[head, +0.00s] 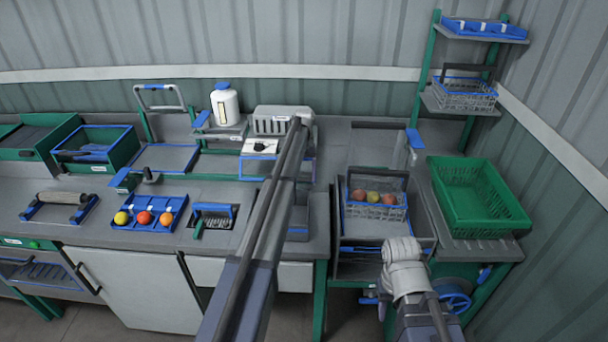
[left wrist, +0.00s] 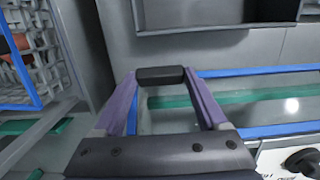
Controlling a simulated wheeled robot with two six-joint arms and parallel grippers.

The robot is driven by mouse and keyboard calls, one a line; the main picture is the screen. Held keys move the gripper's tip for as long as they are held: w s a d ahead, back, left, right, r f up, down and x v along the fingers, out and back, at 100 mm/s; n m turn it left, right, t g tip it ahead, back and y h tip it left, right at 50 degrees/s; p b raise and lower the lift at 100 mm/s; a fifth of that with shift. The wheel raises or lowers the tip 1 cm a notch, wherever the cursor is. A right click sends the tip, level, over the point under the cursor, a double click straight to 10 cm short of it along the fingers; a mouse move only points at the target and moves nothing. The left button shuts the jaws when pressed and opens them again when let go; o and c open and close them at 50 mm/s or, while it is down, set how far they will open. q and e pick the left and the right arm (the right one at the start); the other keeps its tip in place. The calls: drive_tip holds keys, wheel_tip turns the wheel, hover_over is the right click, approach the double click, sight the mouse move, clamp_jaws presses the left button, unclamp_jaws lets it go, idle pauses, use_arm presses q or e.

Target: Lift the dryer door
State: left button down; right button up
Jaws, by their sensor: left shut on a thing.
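The dryer (head: 272,120) stands at the back of the bench, with a grey vented top and a white knob panel (head: 260,146). Its blue-edged, see-through door (head: 258,168) is partly hidden behind my left arm. In the left wrist view, the two fingers of my left gripper (left wrist: 160,78) are shut on a short dark handle (left wrist: 160,74). Blue bars (left wrist: 265,71) of a see-through frame run to the right of it. In the head view my left arm hides the fingers. My right gripper (head: 402,250) is in front of the crate stand, its fingertips not clear.
A crate of fruit (head: 376,212) and a green crate (head: 470,198) stand on the right. A white bottle (head: 225,104), a blue tray of balls (head: 150,212) and a brush holder (head: 213,213) are left of my left arm. Shelves (head: 480,30) rise at the back right.

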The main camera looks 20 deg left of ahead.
use_arm(q)
unclamp_jaws()
drive_tip(key=shift+r, duration=0.1)
drive_tip(key=r+p, duration=0.7)
drive_tip(key=shift+w+a+r+p, duration=0.1)
drive_tip(key=shift+w+r+p, duration=0.2)
drive_tip(key=shift+w+p, duration=0.1)
